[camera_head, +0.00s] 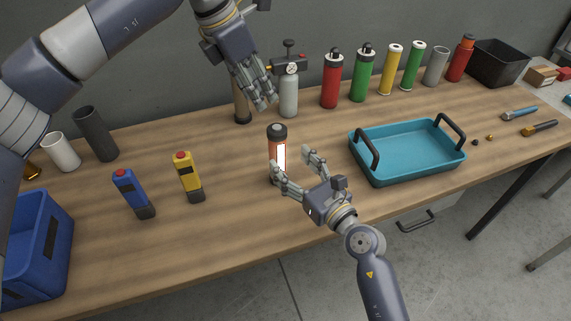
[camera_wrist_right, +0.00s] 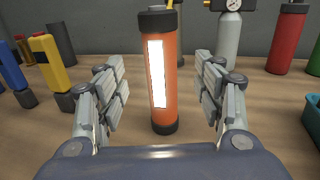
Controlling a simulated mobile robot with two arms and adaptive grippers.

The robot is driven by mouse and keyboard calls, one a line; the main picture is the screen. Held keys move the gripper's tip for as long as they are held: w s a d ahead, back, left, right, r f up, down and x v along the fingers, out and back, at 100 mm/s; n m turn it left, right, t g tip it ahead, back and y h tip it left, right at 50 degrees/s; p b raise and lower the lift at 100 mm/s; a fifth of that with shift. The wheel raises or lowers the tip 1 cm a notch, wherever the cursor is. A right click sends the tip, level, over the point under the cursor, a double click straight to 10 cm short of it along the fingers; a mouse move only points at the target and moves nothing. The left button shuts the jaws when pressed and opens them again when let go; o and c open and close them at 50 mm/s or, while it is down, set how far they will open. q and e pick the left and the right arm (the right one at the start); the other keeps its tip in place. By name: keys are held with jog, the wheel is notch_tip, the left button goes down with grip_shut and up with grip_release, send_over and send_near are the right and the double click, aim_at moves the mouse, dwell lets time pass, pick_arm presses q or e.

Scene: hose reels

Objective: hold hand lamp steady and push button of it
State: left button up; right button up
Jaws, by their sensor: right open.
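The hand lamp (camera_head: 277,157) stands upright on the workbench, an orange cylinder with black ends and a white light strip. It also shows in the right wrist view (camera_wrist_right: 160,80), between the spread fingers. My right gripper (camera_head: 294,170) is open around the near side of the lamp, with no visible contact. My left gripper (camera_head: 262,98) is above and behind the lamp, near the gauge bottle; its fingers point down, and whether they are open or shut is unclear. The lamp's button cannot be made out.
A blue device (camera_head: 133,194) and a yellow device (camera_head: 188,177) stand left of the lamp. A teal tray (camera_head: 408,172) with black handles lies to the right. A grey gauge bottle (camera_head: 289,95) and several coloured cylinders line the back. A blue crate (camera_head: 45,245) is at left.

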aim_at(282, 167)
notch_tip(282, 167, down, 5)
jog(key=shift+d, duration=0.1)
jog(key=shift+a+r, duration=0.1)
jog(key=shift+a, duration=0.25)
jog(key=shift+f, duration=0.65)
jog(key=shift+d+f, duration=0.4)
jog(key=shift+f, duration=0.35)
jog(key=x, duration=0.6)
jog(key=shift+w+a+r, duration=0.1)
jog(key=shift+w+a, duration=0.35)
jog(key=shift+w, duration=0.2)
